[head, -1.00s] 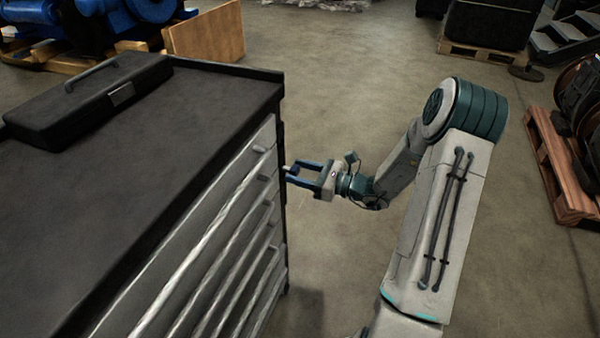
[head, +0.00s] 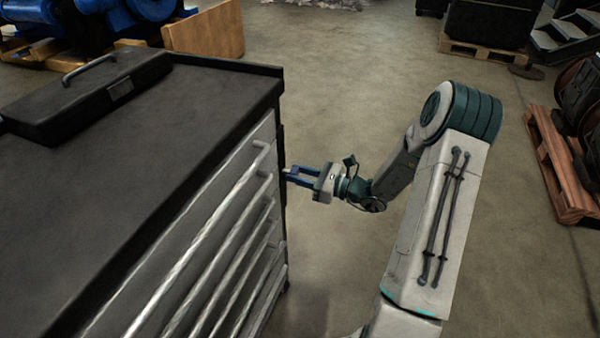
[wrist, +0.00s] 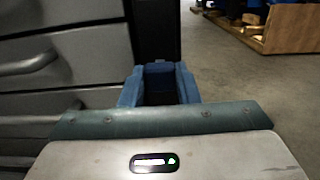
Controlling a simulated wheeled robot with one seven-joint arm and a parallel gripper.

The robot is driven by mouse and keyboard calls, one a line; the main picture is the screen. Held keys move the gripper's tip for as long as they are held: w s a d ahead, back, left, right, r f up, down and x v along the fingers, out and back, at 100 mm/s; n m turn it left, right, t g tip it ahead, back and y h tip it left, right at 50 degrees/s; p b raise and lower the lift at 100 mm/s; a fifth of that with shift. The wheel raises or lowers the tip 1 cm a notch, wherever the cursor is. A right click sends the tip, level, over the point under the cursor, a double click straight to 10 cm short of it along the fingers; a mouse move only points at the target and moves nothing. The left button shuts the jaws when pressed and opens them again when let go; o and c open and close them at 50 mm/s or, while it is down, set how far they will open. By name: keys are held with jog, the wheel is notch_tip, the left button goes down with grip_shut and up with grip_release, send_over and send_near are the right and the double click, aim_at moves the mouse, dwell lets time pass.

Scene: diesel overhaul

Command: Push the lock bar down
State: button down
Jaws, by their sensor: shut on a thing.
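The lock bar (head: 282,130) is a dark upright strip at the right front edge of the grey drawer cabinet. It also shows in the wrist view (wrist: 153,30), rising behind my fingertips. My gripper (head: 289,174) reaches in from the right at the cabinet's corner, with its blue fingers level and close together. In the wrist view my gripper (wrist: 159,70) is shut at the bar, on what seems a small dark part of it. The fingers hide most of the gripped part.
The cabinet (head: 150,130) has a dark top with a black toolbox (head: 90,95) on it. Long drawer handles (head: 205,240) stick out of its front, left of my gripper. Open floor lies to the right and behind. A wooden crate (head: 205,32) stands further back.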

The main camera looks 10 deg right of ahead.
jog(key=c, duration=1.1)
grip_release()
jog(key=shift+f, duration=0.25)
jog(key=p+v, duration=0.1)
jog(key=v, duration=1.3)
jog(key=shift+r, duration=0.1)
jog(key=s+a+r+n+g+h+p, duration=0.5)
jog(key=s+a+r+n+g+p, duration=0.5)
jog(key=a+r+n, duration=0.45)
jog(key=s+r+n+h+p, duration=0.2)
jog(key=r+n+h, duration=0.1)
jog(key=r, duration=0.2)
jog(key=s+d+r+n+t+h+p, duration=0.1)
jog(key=s+r+n+h+p, duration=0.1)
jog(key=s+r+n+h, duration=0.1)
jog(key=s+d+r+n+t+h+p, duration=0.1)
jog(key=s+r+n+h+p, duration=0.1)
jog(key=r, duration=0.5)
jog(key=shift+s+r+n+h+p, duration=0.1)
jog(key=shift+s+n+h+p, duration=0.1)
jog(key=shift+s+n+h, duration=0.35)
jog(key=shift+s+r+n+h+p, duration=0.15)
jog(key=shift+s+n+h, duration=0.1)
jog(key=shift+n, duration=0.45)
